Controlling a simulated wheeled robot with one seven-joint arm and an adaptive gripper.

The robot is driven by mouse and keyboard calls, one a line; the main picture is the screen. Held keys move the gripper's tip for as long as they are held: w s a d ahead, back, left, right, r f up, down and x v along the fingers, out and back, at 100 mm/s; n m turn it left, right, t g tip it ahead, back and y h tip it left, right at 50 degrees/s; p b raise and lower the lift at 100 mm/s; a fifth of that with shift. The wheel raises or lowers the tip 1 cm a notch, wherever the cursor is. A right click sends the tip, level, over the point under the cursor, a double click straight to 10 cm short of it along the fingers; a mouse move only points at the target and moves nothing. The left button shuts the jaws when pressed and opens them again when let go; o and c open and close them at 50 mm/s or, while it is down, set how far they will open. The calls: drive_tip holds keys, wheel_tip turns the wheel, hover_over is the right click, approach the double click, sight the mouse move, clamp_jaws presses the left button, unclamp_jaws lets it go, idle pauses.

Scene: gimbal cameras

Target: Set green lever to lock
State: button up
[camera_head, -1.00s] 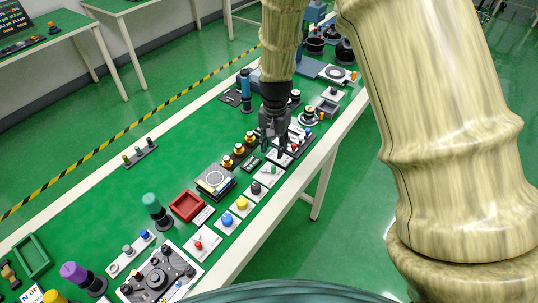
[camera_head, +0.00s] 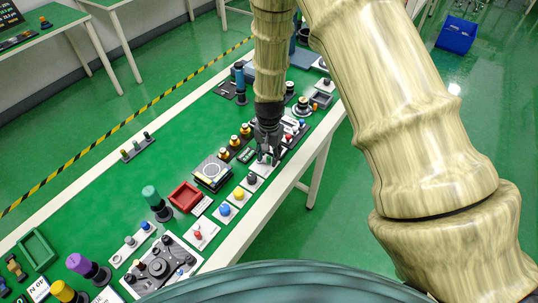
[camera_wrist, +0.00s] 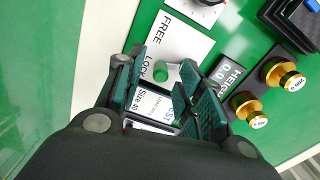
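The green lever (camera_wrist: 161,72) shows in the wrist view as a round green knob on a white plate (camera_wrist: 178,40) printed FREE and LOCK. The knob is beside the word LOCK. My gripper (camera_wrist: 162,78) is open, with one finger left of the knob and the other right of it. I cannot tell whether either finger touches it. In the head view my gripper (camera_head: 267,158) points down at the row of white plates near the table's front edge; the lever is hidden there.
Gold knobs (camera_wrist: 282,75) and a small height display (camera_wrist: 227,72) are right of the lever plate. A white label card (camera_wrist: 155,106) lies below the lever between the fingers. In the head view, a red tray (camera_head: 185,197) and several knob plates are left of my gripper.

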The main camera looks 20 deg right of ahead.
drive_tip(key=shift+w+f, duration=0.15)
drive_tip(key=shift+f, duration=0.55)
clamp_jaws()
drive_tip(key=shift+w+d+n, duration=0.15)
drive_tip(key=shift+w+n, duration=0.1)
drive_tip(key=shift+n, duration=0.75)
unclamp_jaws()
drive_tip(key=shift+r, duration=0.1)
